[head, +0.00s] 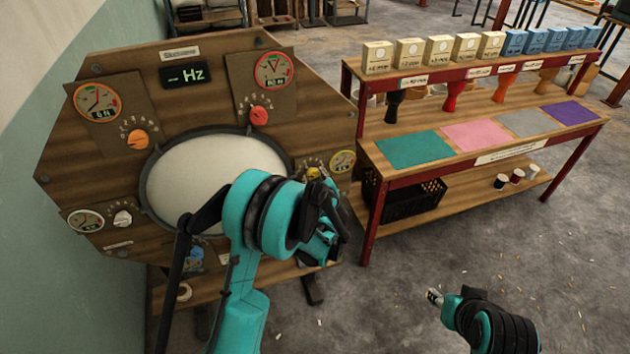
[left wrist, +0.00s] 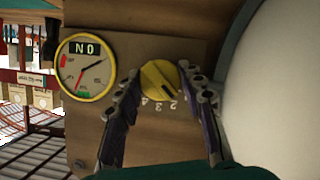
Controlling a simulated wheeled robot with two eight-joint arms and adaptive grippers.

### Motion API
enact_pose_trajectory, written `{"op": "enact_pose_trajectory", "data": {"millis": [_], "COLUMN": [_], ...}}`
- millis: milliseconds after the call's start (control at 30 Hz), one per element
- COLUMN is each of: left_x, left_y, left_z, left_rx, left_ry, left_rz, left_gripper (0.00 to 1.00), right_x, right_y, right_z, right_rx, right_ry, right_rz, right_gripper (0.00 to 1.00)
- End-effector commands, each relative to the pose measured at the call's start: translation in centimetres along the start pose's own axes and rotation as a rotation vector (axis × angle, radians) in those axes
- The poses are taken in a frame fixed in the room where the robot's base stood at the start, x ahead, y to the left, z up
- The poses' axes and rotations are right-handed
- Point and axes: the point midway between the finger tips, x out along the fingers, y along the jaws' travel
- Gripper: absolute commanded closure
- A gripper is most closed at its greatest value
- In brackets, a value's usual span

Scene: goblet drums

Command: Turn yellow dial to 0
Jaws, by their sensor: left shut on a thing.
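The yellow dial (left wrist: 158,80) sits on the wooden panel (left wrist: 120,60). In the left wrist view it is between the fingers of my left gripper (left wrist: 165,82), which are shut on its sides. Printed numbers, including 2, 3 and 4, show upside down below it. A dark mark on its face points to the lower right; I cannot tell the exact setting. A yellow-rimmed gauge (left wrist: 87,67) labelled "NO" is beside it. In the head view my left gripper (head: 322,215) partly hides the yellow dial (head: 313,173). My right arm shows at the lower right; its gripper (head: 434,297) is unclear.
The panel also carries an orange dial (head: 137,140), a red dial (head: 259,116), a white dial (head: 122,218) and a large round drumhead (head: 205,175). A red-framed table (head: 480,158) with coloured mats and boxes stands to the right. The floor in front is open.

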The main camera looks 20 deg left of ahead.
Motion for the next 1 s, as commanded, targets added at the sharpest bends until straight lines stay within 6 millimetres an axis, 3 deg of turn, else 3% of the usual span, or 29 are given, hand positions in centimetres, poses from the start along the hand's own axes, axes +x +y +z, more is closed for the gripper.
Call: {"op": "enact_pose_trajectory", "data": {"millis": [600,1000], "left_x": [0.2,0.1], "left_y": [-0.4,-0.3], "left_z": [0.3,0.2], "left_rx": [-0.504,-0.663], "left_ry": [0.001,0.001], "left_rz": [0.207,0.275], "left_gripper": [0.91,0.91], "right_x": [4.1,5.3], "right_y": [0.0,0.0], "right_z": [3.0,3.8], "right_rx": [0.000,0.000], "right_ry": [0.000,0.000], "right_rz": [0.000,0.000], "right_gripper": [0.60,0.60]}}
